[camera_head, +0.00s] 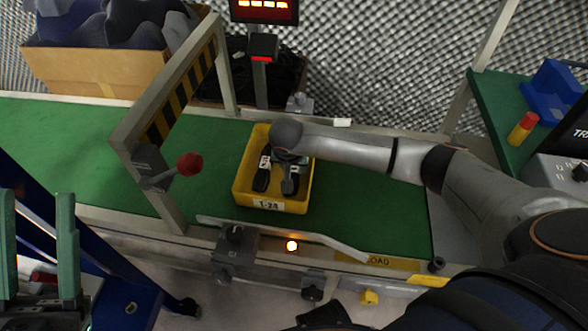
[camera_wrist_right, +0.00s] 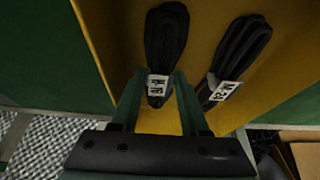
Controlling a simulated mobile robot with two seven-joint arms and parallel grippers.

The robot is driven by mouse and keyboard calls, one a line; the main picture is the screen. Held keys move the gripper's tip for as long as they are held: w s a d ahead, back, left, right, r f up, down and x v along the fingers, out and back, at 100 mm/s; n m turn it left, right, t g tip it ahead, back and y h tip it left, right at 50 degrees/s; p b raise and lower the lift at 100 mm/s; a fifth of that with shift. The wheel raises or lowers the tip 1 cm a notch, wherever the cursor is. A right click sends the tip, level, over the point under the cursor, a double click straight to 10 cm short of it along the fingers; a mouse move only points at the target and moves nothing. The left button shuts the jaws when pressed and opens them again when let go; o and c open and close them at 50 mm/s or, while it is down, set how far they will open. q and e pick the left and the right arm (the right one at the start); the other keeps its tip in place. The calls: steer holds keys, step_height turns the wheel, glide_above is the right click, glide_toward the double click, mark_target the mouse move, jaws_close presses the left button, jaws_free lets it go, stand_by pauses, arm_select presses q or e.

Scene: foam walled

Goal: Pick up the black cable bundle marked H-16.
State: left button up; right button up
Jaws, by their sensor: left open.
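Two black cable bundles lie side by side in a yellow tray (camera_head: 238,190). In the right wrist view, one bundle (camera_wrist_right: 165,35) has its white label (camera_wrist_right: 157,86) between my right gripper's green fingertips (camera_wrist_right: 156,78), with gaps showing on both sides. That gripper is open. The other bundle (camera_wrist_right: 243,45), with a tilted label, lies to the right, outside the fingers. I cannot read either label surely. In the head view this other bundle (camera_head: 262,181) shows left of my right gripper, which largely hides the first. My left gripper (camera_head: 36,197) is open and empty at lower left.
The tray, marked T-24, stands on a green conveyor (camera_head: 90,135). A striped frame (camera_head: 182,90) with a red knob (camera_head: 189,165) stands left of it. A metal guide rail (camera_head: 290,235) runs along the near edge. The belt is clear on both sides of the tray.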

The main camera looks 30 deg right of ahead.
jaws_close()
